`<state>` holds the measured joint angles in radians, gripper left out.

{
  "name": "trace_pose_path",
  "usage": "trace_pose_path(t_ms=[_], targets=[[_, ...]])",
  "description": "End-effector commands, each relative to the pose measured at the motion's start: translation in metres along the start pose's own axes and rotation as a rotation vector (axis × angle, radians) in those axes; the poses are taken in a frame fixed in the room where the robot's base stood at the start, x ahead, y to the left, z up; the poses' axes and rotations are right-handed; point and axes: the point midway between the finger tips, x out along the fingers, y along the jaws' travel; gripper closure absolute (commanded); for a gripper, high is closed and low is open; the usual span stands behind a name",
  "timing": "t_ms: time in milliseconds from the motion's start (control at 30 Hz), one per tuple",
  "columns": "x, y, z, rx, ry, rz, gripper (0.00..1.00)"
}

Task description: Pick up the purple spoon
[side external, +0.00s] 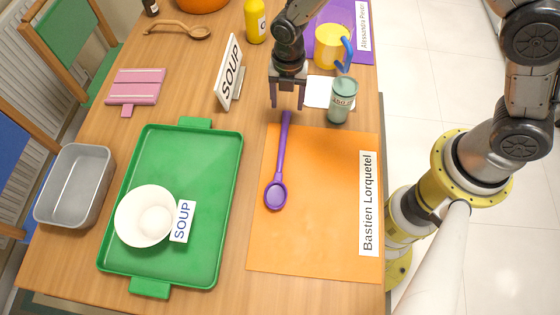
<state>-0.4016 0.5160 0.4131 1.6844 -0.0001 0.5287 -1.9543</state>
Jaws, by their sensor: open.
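The purple spoon (281,164) lies on the orange mat (320,235), along its left side. Its bowl points toward the front, and its handle end reaches past the mat's back edge. My gripper (287,106) points down at the handle end, with one finger on each side of it in the picture. The fingers are apart and hold nothing. I cannot tell the height of the fingertips over the table or whether they touch the handle.
A green tray (215,190) with a white bowl (139,216) stands left of the mat. A SOUP sign (229,72) stands left of my gripper. A green-grey cup (342,100) and a yellow mug (327,47) with a blue handle are close on the right.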

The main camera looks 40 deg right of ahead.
Motion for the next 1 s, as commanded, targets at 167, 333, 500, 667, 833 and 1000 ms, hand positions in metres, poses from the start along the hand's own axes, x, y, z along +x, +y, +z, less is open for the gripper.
trace_pose_path(t_ms=[167,333,500,667,833,1000], targets=[[0.023,0.000,0.000,0.000,0.001,-0.001,0.35],[0.028,0.000,0.001,0.000,-0.001,0.002,0.35],[0.027,0.000,0.001,0.000,0.000,0.001,0.40],[0.027,0.000,0.001,0.000,0.000,0.001,0.69],[0.027,0.000,0.001,0.000,0.000,0.001,1.00],[0.027,0.000,0.001,0.000,0.000,0.001,1.00]])
